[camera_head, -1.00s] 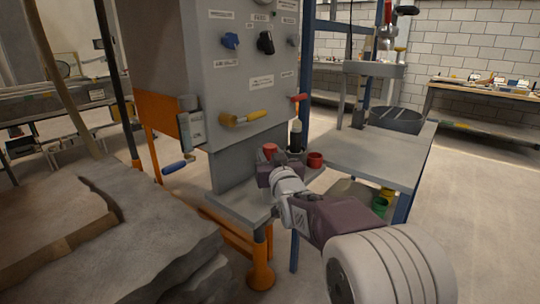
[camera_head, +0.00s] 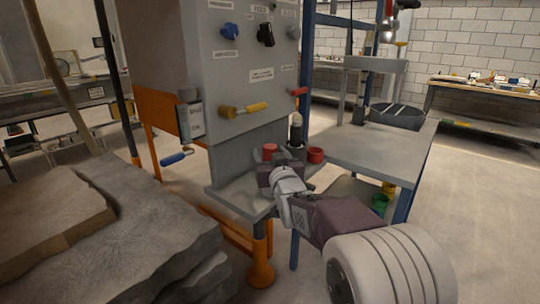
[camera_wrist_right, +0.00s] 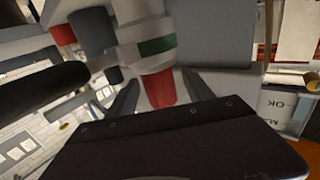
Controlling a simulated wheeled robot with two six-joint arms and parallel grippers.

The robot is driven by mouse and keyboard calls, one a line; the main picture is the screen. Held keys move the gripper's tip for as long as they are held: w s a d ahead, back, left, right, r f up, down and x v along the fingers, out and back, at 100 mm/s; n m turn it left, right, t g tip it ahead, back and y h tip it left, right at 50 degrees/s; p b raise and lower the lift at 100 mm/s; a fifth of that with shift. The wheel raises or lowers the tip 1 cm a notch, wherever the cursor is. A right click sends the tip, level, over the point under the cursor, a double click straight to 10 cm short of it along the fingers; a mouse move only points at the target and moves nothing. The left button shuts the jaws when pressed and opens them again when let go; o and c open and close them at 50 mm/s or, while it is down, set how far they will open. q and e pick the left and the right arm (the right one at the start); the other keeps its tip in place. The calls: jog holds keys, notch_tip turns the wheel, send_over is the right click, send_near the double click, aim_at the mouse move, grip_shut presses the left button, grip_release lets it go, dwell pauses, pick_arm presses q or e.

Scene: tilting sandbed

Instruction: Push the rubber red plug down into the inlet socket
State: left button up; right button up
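The red plug (camera_head: 270,149) shows at the front of the grey panel's ledge, just above my right gripper (camera_head: 272,170) in the head view. In the right wrist view, a red piece that looks like this plug (camera_wrist_right: 160,88) lies between the two spread dark fingers of my right gripper (camera_wrist_right: 158,95). Gaps show on both sides, so the gripper is open and not closed on it. A pale collar with a green band (camera_wrist_right: 150,48) adjoins the red piece; I cannot tell whether it is the inlet socket. My left gripper is not in view.
A dark upright cylinder (camera_head: 297,130) and a red cup (camera_head: 316,155) stand right of the plug. The grey panel (camera_head: 240,85) with knobs and a yellow handle (camera_head: 244,110) rises behind. A grey table (camera_head: 375,155) is at right, rock slabs (camera_head: 120,230) at left.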

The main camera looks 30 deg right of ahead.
jog(key=p+v, duration=0.1)
jog(key=v, duration=0.8)
jog(key=shift+p, duration=0.3)
dwell(0.4)
